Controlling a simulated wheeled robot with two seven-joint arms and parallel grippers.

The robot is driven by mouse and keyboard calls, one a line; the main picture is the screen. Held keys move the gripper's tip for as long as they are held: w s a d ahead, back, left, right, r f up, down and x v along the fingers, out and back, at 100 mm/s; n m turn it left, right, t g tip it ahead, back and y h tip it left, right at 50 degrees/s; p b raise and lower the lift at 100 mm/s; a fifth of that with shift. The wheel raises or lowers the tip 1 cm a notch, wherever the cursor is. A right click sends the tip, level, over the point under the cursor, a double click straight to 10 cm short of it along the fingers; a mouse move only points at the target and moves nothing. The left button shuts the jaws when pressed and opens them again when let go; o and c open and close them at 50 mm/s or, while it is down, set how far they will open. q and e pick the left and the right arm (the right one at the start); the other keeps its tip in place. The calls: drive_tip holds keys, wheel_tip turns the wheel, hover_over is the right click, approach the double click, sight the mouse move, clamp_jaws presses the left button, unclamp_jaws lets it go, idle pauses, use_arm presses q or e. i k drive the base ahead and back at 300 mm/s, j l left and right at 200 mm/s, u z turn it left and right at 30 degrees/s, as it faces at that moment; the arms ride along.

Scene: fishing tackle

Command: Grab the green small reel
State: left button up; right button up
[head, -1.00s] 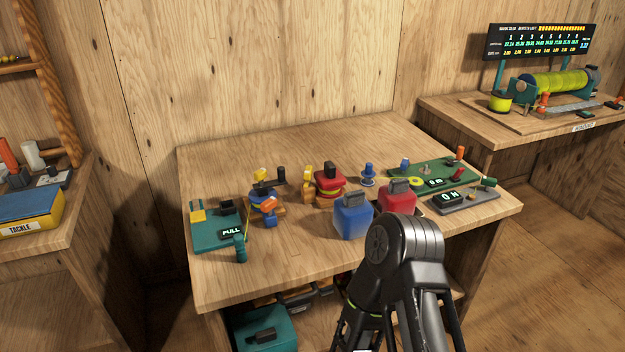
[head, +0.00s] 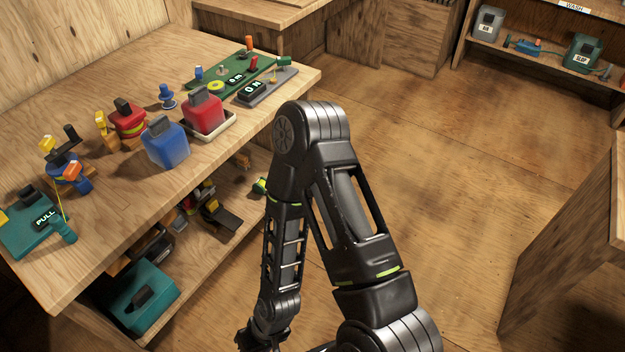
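I cannot single out a green small reel with certainty. A small green and yellow piece (head: 260,186) shows at the right end of the shelf under the table, partly behind my arm; it is too small to tell whether it is a reel. On the table top, the reels that show are a red one (head: 128,121) and a blue one (head: 65,170). My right gripper (head: 256,342) hangs low at the bottom edge, in front of the table and apart from these things; its fingers are cut off or too dark to read. My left gripper is out of view.
The table (head: 100,88) also bears a blue bottle (head: 166,145), a red bottle (head: 205,114), a green board (head: 205,82) and a teal pull gauge (head: 25,235). A teal box (head: 140,298) sits on the lower shelf. Floor at right is open; another bench edge stands far right.

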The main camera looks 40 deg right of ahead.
sight(259, 186)
drive_tip(key=l+z, duration=0.1)
drive_tip(key=z, duration=0.85)
drive_tip(key=i+l+u, duration=0.1)
drive_tip(key=l, duration=0.35)
drive_tip(key=i+l+u, duration=0.1)
drive_tip(key=i+l, duration=0.25)
drive_tip(key=i+l+u, duration=0.15)
drive_tip(key=l, duration=0.45)
drive_tip(key=i+l+u, duration=0.1)
drive_tip(key=l, duration=0.35)
drive_tip(key=i+l+u, duration=0.1)
drive_tip(key=i+l, duration=0.15)
drive_tip(key=l, duration=0.3)
drive_tip(key=i+l+u, duration=0.1)
drive_tip(key=l, duration=0.4)
drive_tip(key=i+l+u, duration=0.1)
drive_tip(key=l, duration=0.45)
drive_tip(key=i+l+u, duration=0.15)
drive_tip(key=l, duration=0.35)
drive_tip(key=i, duration=0.45)
